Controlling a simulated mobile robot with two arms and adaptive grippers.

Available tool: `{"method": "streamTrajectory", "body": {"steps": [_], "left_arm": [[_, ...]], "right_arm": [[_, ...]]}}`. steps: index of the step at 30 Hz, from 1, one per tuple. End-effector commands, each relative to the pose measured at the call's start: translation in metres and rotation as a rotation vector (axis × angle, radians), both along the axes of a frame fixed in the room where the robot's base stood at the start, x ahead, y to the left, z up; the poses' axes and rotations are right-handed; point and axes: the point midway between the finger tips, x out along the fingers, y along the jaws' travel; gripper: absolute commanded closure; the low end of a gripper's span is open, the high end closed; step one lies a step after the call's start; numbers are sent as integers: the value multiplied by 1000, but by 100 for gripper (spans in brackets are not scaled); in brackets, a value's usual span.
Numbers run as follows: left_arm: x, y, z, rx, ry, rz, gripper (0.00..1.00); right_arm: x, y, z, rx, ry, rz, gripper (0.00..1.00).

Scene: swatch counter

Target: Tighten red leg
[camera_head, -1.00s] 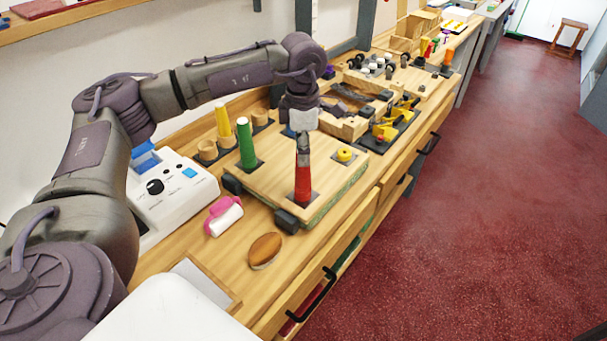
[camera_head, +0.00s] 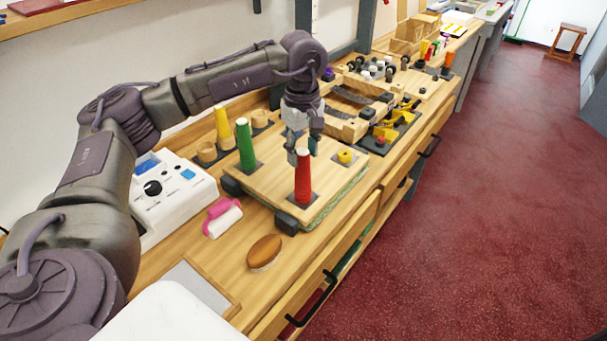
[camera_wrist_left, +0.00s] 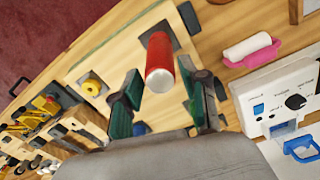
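The red leg (camera_head: 303,182) stands upright at the front of the wooden board (camera_head: 268,190), over a dark plate; its pale top end is uncovered. My left gripper (camera_head: 303,156) points down at the leg's top, with its fingers spread. In the left wrist view the red leg (camera_wrist_left: 159,62) shows between and beyond the two open fingers (camera_wrist_left: 163,98), with a visible gap on each side. The green leg (camera_head: 245,146) stands upright on the board to the left. A yellow piece (camera_head: 345,156) sits low on a dark plate at the board's right corner. My right gripper is not in view.
A white control box (camera_head: 178,195) stands left of the board. A pink-handled roller (camera_head: 222,217) and a brown oval brush (camera_head: 265,252) lie in front. A yellow leg (camera_head: 222,125) stands behind. Wooden trays with dark parts and yellow clamps (camera_head: 386,131) are at the right.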

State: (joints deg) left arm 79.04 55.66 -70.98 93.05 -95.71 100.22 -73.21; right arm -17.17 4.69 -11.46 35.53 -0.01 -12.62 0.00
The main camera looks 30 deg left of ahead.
Motion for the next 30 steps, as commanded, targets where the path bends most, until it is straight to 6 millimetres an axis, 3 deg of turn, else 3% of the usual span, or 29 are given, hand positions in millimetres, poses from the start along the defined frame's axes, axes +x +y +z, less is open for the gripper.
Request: {"method": "streamTrajectory", "body": {"steps": [10, 30], "left_arm": [[0, 0, 0, -1, 0, 70, 54], [0, 0, 0, 1, 1, 1206, 54]], "right_arm": [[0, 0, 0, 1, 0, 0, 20], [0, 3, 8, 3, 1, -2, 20]]}}
